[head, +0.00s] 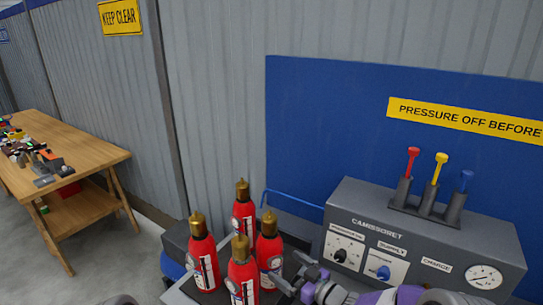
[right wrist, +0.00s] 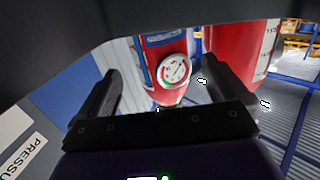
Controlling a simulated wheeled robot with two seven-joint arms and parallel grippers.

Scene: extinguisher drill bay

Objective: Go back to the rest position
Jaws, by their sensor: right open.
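Several red extinguishers with brass-coloured tops stand upright close together at the bottom middle of the head view: a left one (head: 203,262), a back one (head: 243,215), a right one (head: 269,250) and a front one (head: 242,280). My right gripper (head: 297,275) is just right of the front and right ones, its jaws apart and empty. In the right wrist view, a red extinguisher with a round gauge (right wrist: 172,72) shows beyond the open fingers (right wrist: 162,76); whether they touch it is unclear. My left gripper is not in view.
A grey console (head: 425,235) with red, yellow and blue levers, knobs and a gauge stands at the right, near my right arm. A blue panel (head: 330,120) is behind it. A wooden table (head: 85,205) with clutter is at the left. Floor shows between table and extinguishers.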

